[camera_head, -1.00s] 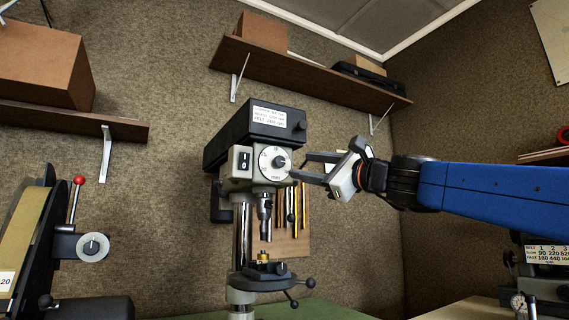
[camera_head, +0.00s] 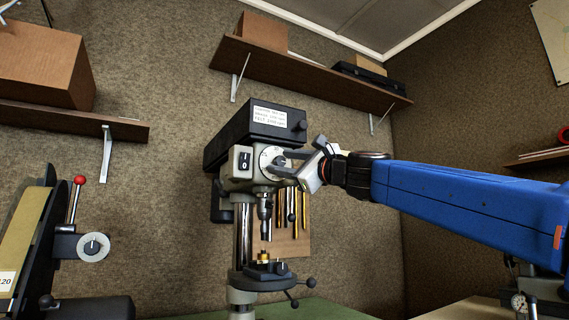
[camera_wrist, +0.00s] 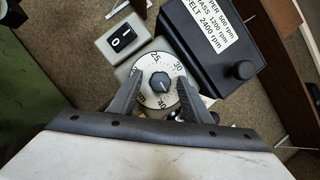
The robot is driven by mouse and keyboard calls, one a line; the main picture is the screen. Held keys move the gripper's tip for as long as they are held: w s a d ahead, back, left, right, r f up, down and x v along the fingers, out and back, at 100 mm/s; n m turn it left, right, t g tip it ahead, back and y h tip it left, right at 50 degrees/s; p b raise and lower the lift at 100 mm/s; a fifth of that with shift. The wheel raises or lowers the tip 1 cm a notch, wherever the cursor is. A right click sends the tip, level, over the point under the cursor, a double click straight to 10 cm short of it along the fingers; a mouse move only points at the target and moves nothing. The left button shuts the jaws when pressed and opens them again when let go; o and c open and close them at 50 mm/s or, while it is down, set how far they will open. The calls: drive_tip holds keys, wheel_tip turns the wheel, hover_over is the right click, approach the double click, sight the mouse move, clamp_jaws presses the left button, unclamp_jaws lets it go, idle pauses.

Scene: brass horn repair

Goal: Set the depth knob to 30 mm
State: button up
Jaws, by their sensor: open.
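The depth knob (camera_wrist: 158,82) is a small dark knob at the middle of a round white dial (camera_wrist: 160,62) on the drill press head. In the wrist view 25 and 30 are readable on the upper part of the dial; the knob's pale mark is too small to read surely. My gripper (camera_wrist: 159,88) is open, with one finger on each side of the knob and gaps to it. In the head view my gripper (camera_head: 283,165) reaches the dial from the right and partly covers it.
A black-and-white rocker switch (camera_wrist: 122,38) sits beside the dial. The black belt cover (camera_head: 255,125) with its speed label and side knob is above. Drill bits (camera_head: 298,210) hang behind the press. A sander (camera_head: 30,250) stands at the left.

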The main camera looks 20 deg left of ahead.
drive_tip(key=c, duration=1.1)
drive_tip(key=shift+o, duration=0.2)
drive_tip(key=shift+n, duration=0.4)
drive_tip(key=n+g, duration=0.2)
drive_tip(key=n, duration=0.3)
drive_tip(key=shift+w+r, duration=0.1)
drive_tip(key=shift+r, duration=0.05)
drive_tip(key=n, duration=0.2)
drive_tip(key=n+g+h, duration=0.1)
drive_tip(key=n, duration=0.1)
drive_tip(key=shift+n+h, duration=0.3)
drive_tip(key=shift+n, duration=0.1)
drive_tip(key=n+h, duration=0.1)
drive_tip(key=n, duration=0.3)
drive_tip(key=shift+r+n+g+h, duration=0.2)
drive_tip(key=shift+n+g+h, duration=0.2)
drive_tip(key=shift+n+t+h, duration=0.3)
drive_tip(key=shift+n+h, duration=0.6)
drive_tip(key=shift+n, duration=0.7)
